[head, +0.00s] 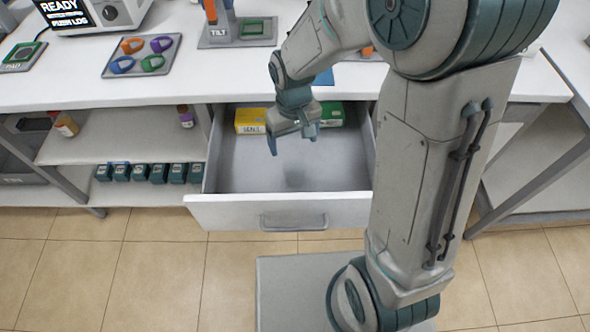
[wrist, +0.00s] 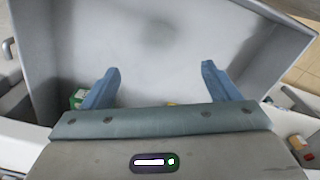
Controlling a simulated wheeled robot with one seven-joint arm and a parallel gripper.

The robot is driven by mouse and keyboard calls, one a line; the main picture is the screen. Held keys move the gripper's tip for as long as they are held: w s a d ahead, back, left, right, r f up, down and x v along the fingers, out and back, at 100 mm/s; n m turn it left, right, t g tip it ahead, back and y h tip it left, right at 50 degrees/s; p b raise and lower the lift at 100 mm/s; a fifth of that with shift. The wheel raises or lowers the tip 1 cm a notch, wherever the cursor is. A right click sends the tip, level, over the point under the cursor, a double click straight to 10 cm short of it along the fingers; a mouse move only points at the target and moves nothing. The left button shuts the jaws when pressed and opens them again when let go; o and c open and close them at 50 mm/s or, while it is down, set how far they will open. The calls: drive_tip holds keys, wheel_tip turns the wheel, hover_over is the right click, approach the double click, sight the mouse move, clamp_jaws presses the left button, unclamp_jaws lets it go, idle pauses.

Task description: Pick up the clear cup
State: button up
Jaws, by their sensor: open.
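My gripper (head: 293,142) hangs over the open drawer (head: 290,178), its fingers pointing down and apart with nothing between them. In the wrist view the two blue fingertips (wrist: 160,80) are spread wide above the bare grey drawer floor (wrist: 175,45). I cannot make out a clear cup in either view. My arm covers part of the counter and the drawer's right side in the head view.
A yellow box (head: 251,121) and a green box (head: 331,114) lie at the back of the drawer. The counter above holds a tray of coloured rings (head: 142,56) and a tilt stand (head: 237,32). Several dark teal boxes (head: 140,172) stand on the lower left shelf.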

approach(295, 168)
drive_tip(key=f, duration=0.2)
drive_tip(key=s+f, duration=0.1)
drive_tip(key=f, duration=0.1)
drive_tip(key=s+f, duration=0.1)
drive_tip(key=f, duration=0.1)
drive_tip(key=shift+s+a, duration=0.1)
drive_tip(key=shift+s, duration=0.15)
drive_tip(key=c, duration=1.1)
